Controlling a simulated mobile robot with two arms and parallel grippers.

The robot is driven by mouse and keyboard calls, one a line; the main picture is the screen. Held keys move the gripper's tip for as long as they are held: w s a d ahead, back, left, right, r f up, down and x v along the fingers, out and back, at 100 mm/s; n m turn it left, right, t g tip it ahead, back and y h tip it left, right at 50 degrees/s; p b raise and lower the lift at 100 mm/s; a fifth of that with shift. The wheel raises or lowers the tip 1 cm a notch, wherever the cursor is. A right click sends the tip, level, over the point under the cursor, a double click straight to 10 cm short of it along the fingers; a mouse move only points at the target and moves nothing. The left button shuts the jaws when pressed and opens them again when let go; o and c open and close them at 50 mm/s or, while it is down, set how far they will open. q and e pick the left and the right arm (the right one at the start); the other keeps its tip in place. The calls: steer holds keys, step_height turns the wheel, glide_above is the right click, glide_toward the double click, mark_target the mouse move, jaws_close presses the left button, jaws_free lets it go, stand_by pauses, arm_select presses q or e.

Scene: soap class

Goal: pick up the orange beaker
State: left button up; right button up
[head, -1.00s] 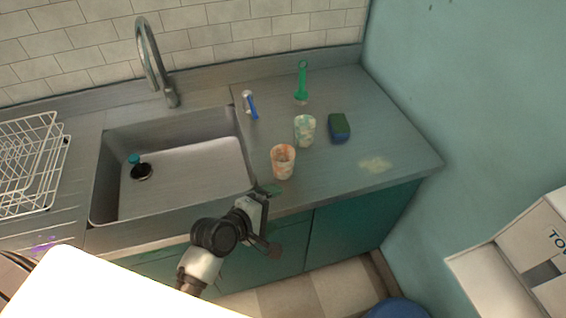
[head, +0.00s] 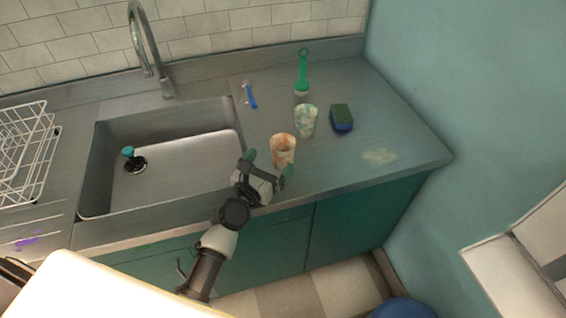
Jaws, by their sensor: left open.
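The orange beaker (head: 284,147), whitish with orange blotches, stands upright on the counter to the right of the sink. My left gripper (head: 268,165) is open at the near side of the beaker. One green-tipped finger is at its lower left and the other at its lower right. I cannot tell whether either finger touches it. The lower front of the beaker is partly hidden by the gripper. My right gripper is not in view.
A green-blotched beaker (head: 306,121) stands just behind and right of the orange one. A sponge (head: 341,118), a green-handled brush (head: 303,75) and a blue-and-white item (head: 249,96) lie around. The sink (head: 190,150) is to the left.

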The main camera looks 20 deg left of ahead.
mark_target(278, 158)
arm_select(q)
step_height(278, 158, down, 3)
steer(key=shift+f+b, duration=0.15)
steer(key=shift+b, duration=0.95)
steer(key=shift+w+d+r, duration=0.1)
steer(key=shift+w+r, duration=0.3)
steer(key=shift+w, duration=0.15)
steer(key=w, duration=0.3)
steer(key=w+d+b, duration=0.1)
steer(key=w, duration=0.2)
steer(key=shift+w+d, duration=0.1)
steer(key=shift+w, duration=0.1)
steer(key=c, duration=1)
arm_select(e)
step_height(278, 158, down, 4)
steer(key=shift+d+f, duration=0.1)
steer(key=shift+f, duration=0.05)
